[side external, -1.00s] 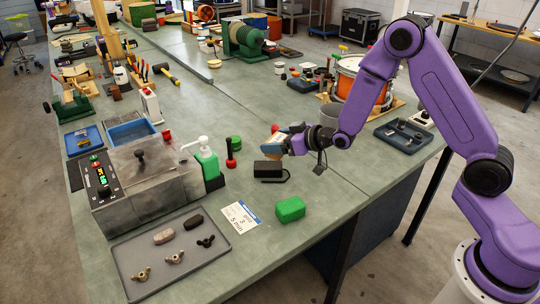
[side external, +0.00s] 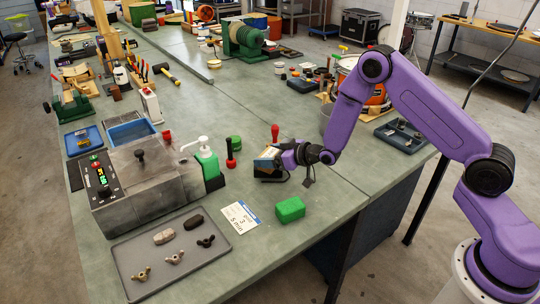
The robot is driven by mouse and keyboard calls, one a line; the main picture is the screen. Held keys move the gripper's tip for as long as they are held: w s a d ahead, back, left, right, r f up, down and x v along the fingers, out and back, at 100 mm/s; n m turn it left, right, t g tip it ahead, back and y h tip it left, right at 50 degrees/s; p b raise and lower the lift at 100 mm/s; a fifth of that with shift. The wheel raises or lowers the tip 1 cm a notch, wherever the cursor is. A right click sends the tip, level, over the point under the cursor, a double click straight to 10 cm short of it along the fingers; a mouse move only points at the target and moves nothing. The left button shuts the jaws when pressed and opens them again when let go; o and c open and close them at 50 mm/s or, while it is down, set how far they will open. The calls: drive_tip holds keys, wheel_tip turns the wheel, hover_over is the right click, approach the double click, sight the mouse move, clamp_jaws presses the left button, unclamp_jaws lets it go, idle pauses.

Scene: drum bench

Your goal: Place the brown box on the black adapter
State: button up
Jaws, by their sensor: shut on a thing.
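A green block (side external: 290,209) and a white label card (side external: 241,217) lie in front. Another red-topped item (side external: 275,133) stands just behind. A grey tray (side external: 140,262) lies front left.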

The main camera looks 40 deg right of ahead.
drive_tip(key=shift+f, duration=0.15)
drive_tip(key=o, duration=1)
drive_tip(key=shift+o, duration=0.2)
